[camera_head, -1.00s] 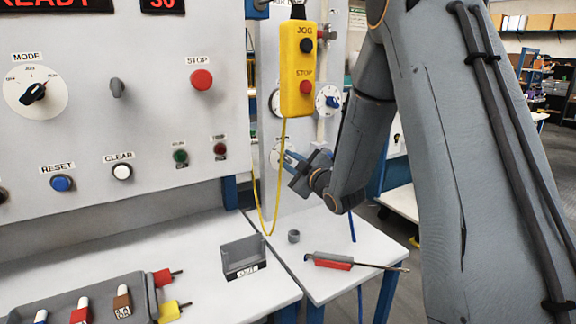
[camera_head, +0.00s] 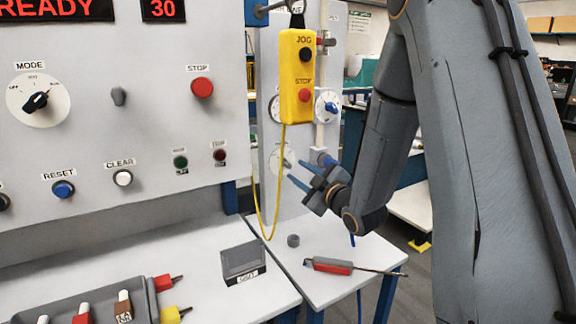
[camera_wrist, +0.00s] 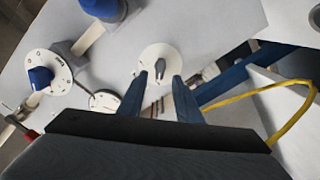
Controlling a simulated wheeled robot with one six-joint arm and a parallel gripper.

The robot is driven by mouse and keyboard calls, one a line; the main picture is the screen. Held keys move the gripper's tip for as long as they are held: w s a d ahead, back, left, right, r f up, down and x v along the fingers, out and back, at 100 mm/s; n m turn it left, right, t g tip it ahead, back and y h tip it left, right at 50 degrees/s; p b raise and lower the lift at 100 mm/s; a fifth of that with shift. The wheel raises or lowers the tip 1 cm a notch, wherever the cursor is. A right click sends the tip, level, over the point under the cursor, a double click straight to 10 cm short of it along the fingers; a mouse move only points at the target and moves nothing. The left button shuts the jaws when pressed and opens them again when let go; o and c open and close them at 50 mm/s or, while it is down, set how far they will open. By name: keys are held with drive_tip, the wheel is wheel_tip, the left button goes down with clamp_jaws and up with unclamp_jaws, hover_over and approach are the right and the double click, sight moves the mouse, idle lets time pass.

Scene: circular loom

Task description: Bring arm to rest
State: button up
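My gripper (camera_head: 306,176) is at the middle right in the head view, in front of the lower grey panel and above the side table (camera_head: 325,252). Its two blue fingers stand apart with nothing between them. In the wrist view my gripper (camera_wrist: 160,88) is open and empty. Beyond its fingertips is a white dial with a grey knob (camera_wrist: 159,66), which looks apart from the fingers, though the gap is hard to judge. My arm comes down from the upper right of the head view.
A yellow JOG/STOP pendant (camera_head: 297,75) hangs near my arm, its yellow cable looping down. A grey bin (camera_head: 243,262), a small grey ring (camera_head: 293,240) and a red-handled tool (camera_head: 332,265) lie on the tables. The control panel (camera_head: 130,90) stands at left. A blue-knobbed dial (camera_wrist: 42,78) shows in the wrist view.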

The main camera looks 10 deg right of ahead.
idle(0.4)
drive_tip(key=s+d+f+m+g+h, duration=0.2)
drive_tip(key=s+f+m+g+h, duration=0.3)
drive_tip(key=s+f+m+g, duration=0.4)
drive_tip(key=s+a+f+m+g, duration=0.1)
drive_tip(key=s+f+g, duration=0.1)
drive_tip(key=s, duration=0.9)
drive_tip(key=s+a+f+m+g, duration=0.1)
drive_tip(key=s+g, duration=0.4)
drive_tip(key=s, duration=0.7)
drive_tip(key=shift+a+f+m+h, duration=0.3)
drive_tip(key=shift+f+m, duration=0.05)
drive_tip(key=shift+m, duration=0.35)
